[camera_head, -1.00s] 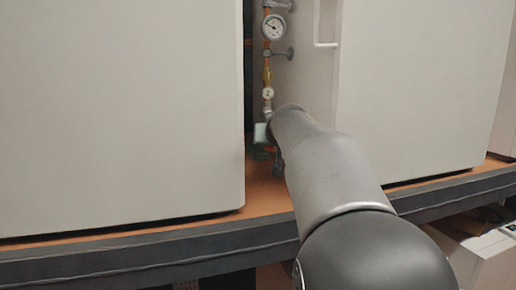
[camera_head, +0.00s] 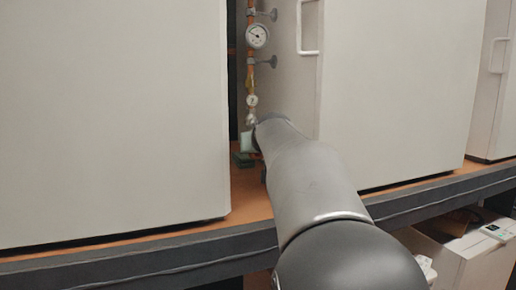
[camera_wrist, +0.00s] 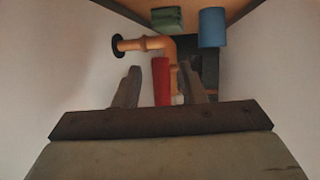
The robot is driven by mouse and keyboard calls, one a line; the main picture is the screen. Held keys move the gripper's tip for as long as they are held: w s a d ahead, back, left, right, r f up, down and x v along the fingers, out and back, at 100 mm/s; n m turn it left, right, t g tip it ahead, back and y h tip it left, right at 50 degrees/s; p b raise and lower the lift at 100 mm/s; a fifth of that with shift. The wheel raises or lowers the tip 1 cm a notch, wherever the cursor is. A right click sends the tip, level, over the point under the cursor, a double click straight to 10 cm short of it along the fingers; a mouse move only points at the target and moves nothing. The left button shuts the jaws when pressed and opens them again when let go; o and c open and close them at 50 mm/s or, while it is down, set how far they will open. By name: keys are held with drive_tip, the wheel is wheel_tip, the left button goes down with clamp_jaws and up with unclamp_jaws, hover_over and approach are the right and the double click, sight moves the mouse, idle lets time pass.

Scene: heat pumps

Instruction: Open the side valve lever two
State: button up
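In the wrist view a red lever (camera_wrist: 161,80) stands upright in the picture, between the two fingers of my gripper (camera_wrist: 160,82). The fingers are apart, and a gap shows between the left finger and the lever. Whether the right finger touches anything is hard to tell. A copper pipe (camera_wrist: 150,43) with an elbow runs just beyond the lever and enters the wall at left. In the head view my arm reaches into the gap between two large white cabinets, and the lever and fingertips are hidden there.
A vertical copper pipe with a pressure gauge (camera_head: 257,36) and a smaller gauge (camera_head: 252,100) stands in the gap. White cabinets (camera_head: 110,120) (camera_head: 395,95) wall both sides closely. A blue cylinder (camera_wrist: 212,27) and a green block (camera_wrist: 167,18) lie beyond the pipe.

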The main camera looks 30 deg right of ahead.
drive_tip(key=b+v, duration=0.2)
drive_tip(key=v, duration=1.5)
drive_tip(key=shift+s+r, duration=0.2)
drive_tip(key=shift+r, duration=0.05)
drive_tip(key=shift+a, duration=0.1)
drive_tip(key=shift+c, duration=0.4)
drive_tip(key=shift+c, duration=1.3)
drive_tip(key=shift+a+b, duration=0.2)
drive_tip(key=shift+b, duration=0.1)
